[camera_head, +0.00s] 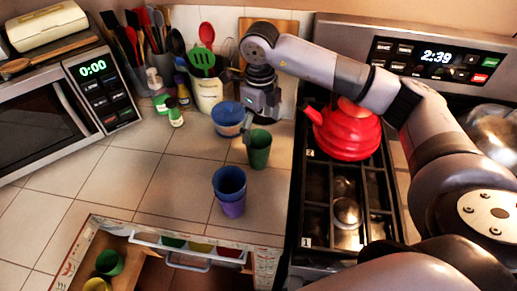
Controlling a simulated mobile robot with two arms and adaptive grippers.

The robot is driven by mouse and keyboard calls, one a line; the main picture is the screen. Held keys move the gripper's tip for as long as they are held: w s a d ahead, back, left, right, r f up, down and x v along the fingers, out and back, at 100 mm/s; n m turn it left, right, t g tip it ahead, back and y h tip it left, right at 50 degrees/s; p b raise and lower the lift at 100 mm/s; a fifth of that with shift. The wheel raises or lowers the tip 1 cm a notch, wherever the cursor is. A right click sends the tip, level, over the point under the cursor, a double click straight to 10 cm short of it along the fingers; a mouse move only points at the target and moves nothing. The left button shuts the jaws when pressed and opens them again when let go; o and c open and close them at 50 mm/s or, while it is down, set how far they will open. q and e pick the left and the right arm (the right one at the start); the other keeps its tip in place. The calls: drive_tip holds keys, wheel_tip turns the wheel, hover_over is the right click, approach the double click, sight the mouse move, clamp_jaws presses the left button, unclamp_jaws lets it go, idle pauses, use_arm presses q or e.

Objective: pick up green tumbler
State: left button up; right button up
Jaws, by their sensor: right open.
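A green tumbler (260,150) stands upright on the tiled counter, just left of the stove. My right gripper (257,122) points down from above and behind it. One finger shows at the tumbler's left rim; the other is hard to make out. The right gripper is open, and I cannot tell whether it touches the tumbler. Another green cup (109,262) sits low at the left in the open drawer. My left gripper is not in view.
A blue cup (229,180) stands in a purple cup (232,208) nearer the front. A blue-topped container (228,117) is close to the gripper's left. A red kettle (348,132) sits on the stove (302,190). A microwave (50,110) stands left; the counter between is mostly clear.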

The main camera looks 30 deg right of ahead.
sight(258, 140)
drive_tip(key=f+p, duration=0.1)
drive_tip(key=f, duration=0.2)
drive_tip(key=f+p, duration=0.1)
drive_tip(key=shift+s+a+f+p, duration=0.1)
drive_tip(key=shift+a+f+p, duration=0.15)
drive_tip(key=shift+f+p, duration=0.05)
drive_tip(key=shift+f, duration=0.5)
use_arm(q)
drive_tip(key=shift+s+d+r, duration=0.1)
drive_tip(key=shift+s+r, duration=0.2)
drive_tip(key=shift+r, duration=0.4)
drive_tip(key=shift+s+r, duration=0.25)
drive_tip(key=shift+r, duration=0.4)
use_arm(e)
drive_tip(key=c, duration=1.4)
drive_tip(key=shift+r, duration=0.1)
